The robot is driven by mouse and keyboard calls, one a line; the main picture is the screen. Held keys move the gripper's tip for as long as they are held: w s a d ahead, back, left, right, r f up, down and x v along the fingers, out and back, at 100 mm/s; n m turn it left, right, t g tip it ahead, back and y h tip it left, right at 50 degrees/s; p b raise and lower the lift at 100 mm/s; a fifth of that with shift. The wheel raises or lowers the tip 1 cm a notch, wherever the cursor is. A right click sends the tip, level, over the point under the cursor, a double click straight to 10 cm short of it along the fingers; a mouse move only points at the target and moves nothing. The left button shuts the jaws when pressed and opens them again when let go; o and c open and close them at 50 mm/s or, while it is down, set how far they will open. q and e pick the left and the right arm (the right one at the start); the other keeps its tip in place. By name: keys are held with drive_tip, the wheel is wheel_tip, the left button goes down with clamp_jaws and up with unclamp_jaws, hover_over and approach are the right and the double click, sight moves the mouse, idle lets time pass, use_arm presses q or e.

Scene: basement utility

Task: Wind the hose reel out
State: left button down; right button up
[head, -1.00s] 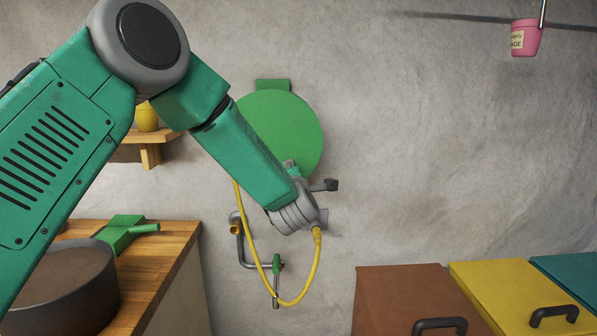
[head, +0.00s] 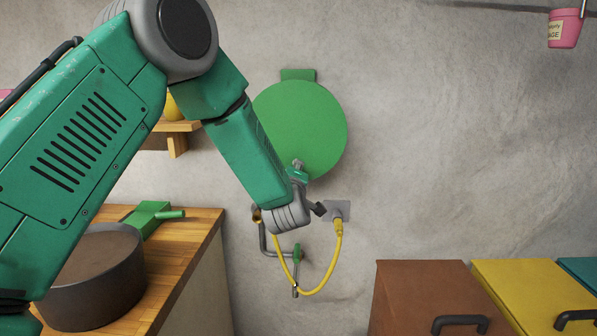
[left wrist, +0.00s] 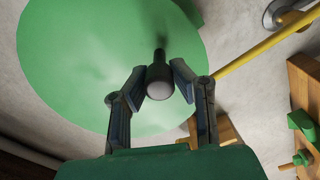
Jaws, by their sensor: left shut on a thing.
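The hose reel (head: 300,115) is a large green disc on the wall, seen face-on in the left wrist view (left wrist: 75,60). A dark, round-ended handle knob (left wrist: 160,84) stands out from its face. My left gripper (left wrist: 160,76) is shut on this knob, with a finger on each side. A yellow hose (head: 318,288) hangs in a loop below the reel, with one end at a grey wall plate (head: 342,210). Its upper part is hidden. My right gripper is out of view.
A grey pipe with a green-handled tap (head: 297,254) is just below my wrist. A wooden counter (head: 195,240) with a dark pot (head: 95,290) is at left. Brown (head: 420,290) and yellow (head: 525,290) lidded bins stand at right. The wall right of the reel is clear.

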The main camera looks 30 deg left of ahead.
use_arm(q)
drive_tip(key=shift+s+f+m, duration=0.2)
drive_tip(key=shift+f+m, duration=0.1)
drive_tip(key=shift+f, duration=0.2)
drive_tip(key=c, duration=1.4)
unclamp_jaws()
drive_tip(key=shift+o, duration=0.4)
drive_tip(key=shift+w+r, duration=0.1)
drive_tip(key=shift+r, duration=0.05)
drive_tip(key=shift+r, duration=0.15)
drive_tip(key=v, duration=1.2)
drive_tip(key=shift+a, duration=0.1)
